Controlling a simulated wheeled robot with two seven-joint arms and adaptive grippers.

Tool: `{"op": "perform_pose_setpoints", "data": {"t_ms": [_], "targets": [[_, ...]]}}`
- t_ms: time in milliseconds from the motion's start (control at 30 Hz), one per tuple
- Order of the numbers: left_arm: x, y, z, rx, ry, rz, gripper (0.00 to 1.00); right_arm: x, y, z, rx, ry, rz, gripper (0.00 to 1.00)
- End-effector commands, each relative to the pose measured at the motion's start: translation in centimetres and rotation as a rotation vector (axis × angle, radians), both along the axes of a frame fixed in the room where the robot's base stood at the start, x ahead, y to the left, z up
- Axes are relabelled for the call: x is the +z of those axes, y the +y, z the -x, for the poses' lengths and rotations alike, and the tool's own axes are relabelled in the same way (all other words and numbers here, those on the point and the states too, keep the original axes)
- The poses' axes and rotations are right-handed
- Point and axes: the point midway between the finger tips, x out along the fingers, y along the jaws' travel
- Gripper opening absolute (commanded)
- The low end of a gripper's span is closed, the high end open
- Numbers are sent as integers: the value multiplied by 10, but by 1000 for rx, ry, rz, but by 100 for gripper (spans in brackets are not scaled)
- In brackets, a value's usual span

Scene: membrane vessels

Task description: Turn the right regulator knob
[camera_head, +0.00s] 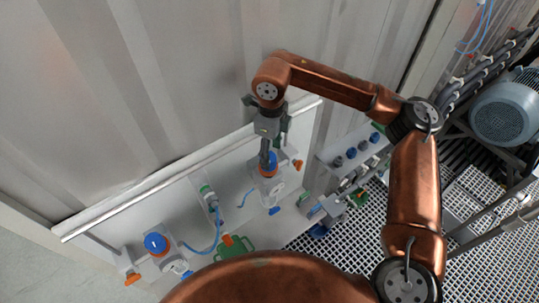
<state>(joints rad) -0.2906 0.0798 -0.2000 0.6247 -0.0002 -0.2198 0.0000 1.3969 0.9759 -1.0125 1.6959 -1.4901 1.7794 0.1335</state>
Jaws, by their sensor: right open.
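The right regulator knob (271,160) is blue with an orange ring below it, on a white and grey regulator body (270,187) mounted at the wall panel. My right gripper (270,149) points down at it from above, with its jaws open. One dark finger covers part of the knob's left side; I cannot tell whether the fingers touch it. The left regulator knob (155,243), also blue with an orange ring, sits uncovered at the lower left. My left gripper is not in view.
A white panel (125,215) with a raised rail runs along the corrugated wall. A blue hose (217,232) and a green handled part (235,246) lie between the regulators. Blue-capped fittings (351,152) stand to the right. A motor (506,107) stands at far right above metal grating.

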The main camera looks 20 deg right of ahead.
Motion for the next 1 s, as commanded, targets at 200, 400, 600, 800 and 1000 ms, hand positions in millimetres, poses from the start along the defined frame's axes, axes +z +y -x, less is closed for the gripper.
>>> {"op": "perform_pose_setpoints", "data": {"t_ms": [200, 400, 600, 800, 1000], "targets": [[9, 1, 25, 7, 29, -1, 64, -28, 1, -1, 2, 3, -1, 55], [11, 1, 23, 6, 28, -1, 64, -37, 2, -1, 5, 1, -2, 55], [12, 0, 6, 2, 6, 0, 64, -38, 3, -1, 6, 1, -2, 55], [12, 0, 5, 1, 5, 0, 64, -37, 3, -1, 6, 1, -2, 41], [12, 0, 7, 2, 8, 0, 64, -37, 3, -1, 5, 1, -2, 27]]}}
